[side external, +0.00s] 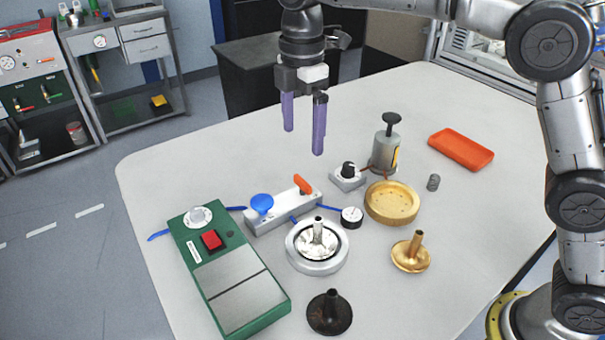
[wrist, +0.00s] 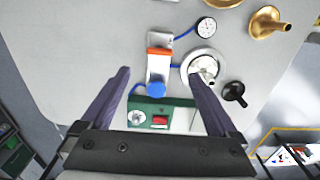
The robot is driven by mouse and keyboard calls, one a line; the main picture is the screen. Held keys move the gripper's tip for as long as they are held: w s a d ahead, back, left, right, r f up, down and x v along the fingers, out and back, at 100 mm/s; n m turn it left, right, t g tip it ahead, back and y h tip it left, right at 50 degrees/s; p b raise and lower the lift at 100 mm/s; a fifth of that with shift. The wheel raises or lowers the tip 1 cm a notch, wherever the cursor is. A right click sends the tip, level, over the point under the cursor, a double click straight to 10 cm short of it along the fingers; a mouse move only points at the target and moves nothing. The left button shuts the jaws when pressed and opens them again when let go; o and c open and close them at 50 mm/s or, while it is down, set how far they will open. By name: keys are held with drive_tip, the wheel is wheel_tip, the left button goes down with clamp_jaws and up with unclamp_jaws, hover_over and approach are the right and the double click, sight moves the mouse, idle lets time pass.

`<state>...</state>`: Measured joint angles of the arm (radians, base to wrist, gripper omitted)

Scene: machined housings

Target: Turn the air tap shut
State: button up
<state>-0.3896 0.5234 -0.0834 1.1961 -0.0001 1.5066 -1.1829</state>
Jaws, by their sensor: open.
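A pale grey block (side external: 283,213) with blue air tubing stands on the table in the side external view. It carries an orange lever (side external: 303,184) at its right end and a round blue knob (side external: 262,203) at its left end. I cannot tell for certain which of the two is the air tap. My gripper (side external: 303,141) is open and empty, pointing down well above the table. In the wrist view the orange lever (wrist: 159,51) and blue knob (wrist: 156,89) lie between my purple fingers in the picture, below them and untouched.
A green box (side external: 230,275) with a red button stands left of the block. A silver round housing (side external: 318,262), a gauge (side external: 352,217), a black-knobbed switch (side external: 347,176) and a grey plunger can (side external: 386,150) stand close by. Brass parts (side external: 391,203) and an orange tray (side external: 461,150) are right.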

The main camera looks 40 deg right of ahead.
sight(302, 181)
wheel_tip(302, 181, down, 11)
drive_tip(key=shift+r, duration=0.15)
drive_tip(key=shift+c, duration=0.2)
drive_tip(key=c, duration=1.3)
drive_tip(key=shift+c, duration=0.2)
